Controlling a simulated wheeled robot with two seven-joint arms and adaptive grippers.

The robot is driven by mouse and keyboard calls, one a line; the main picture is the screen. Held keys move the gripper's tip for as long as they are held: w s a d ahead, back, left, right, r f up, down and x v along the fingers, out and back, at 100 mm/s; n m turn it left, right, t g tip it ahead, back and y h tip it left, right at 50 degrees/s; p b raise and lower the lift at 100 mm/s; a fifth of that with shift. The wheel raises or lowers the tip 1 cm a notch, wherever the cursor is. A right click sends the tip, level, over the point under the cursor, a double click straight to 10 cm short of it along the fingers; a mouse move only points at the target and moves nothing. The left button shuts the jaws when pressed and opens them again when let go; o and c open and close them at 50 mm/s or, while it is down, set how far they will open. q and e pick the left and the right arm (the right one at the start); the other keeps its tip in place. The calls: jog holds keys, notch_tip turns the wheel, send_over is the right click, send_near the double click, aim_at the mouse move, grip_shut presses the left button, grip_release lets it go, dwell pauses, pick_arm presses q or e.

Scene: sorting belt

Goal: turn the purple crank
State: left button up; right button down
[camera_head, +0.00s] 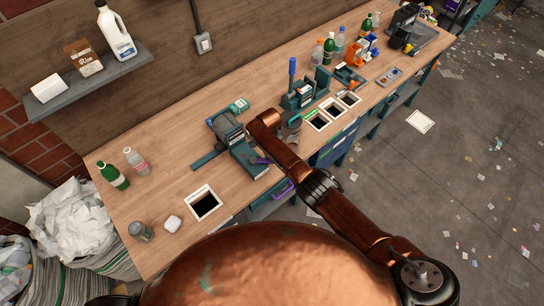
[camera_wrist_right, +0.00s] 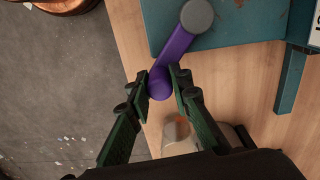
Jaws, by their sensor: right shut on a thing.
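The purple crank (camera_wrist_right: 176,47) shows in the right wrist view as a purple arm running from a grey round hub (camera_wrist_right: 198,16) to a rounded knob. The hub sits on a teal machine part (camera_wrist_right: 240,22). My right gripper (camera_wrist_right: 160,84) has its two fingertips on either side of the knob and is shut on it. In the head view the crank (camera_head: 262,160) is a small purple piece at the front of the teal and grey machine (camera_head: 233,135), beside my right arm. My right fingertips are hidden there. My left gripper is not in view.
The wooden bench (camera_head: 160,205) has a square opening (camera_head: 204,203) to the left of the machine, and a white block (camera_head: 173,222) and a jar (camera_head: 141,231) nearby. A blue-handled press (camera_head: 297,90) stands behind my right arm. Bottles (camera_head: 113,176) stand at the left.

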jog(key=c, duration=1.7)
grip_release()
jog(key=shift+c, duration=0.2)
jog(key=shift+r, duration=0.1)
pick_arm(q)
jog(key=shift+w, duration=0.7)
pick_arm(e)
notch_tip(320, 180, up, 12)
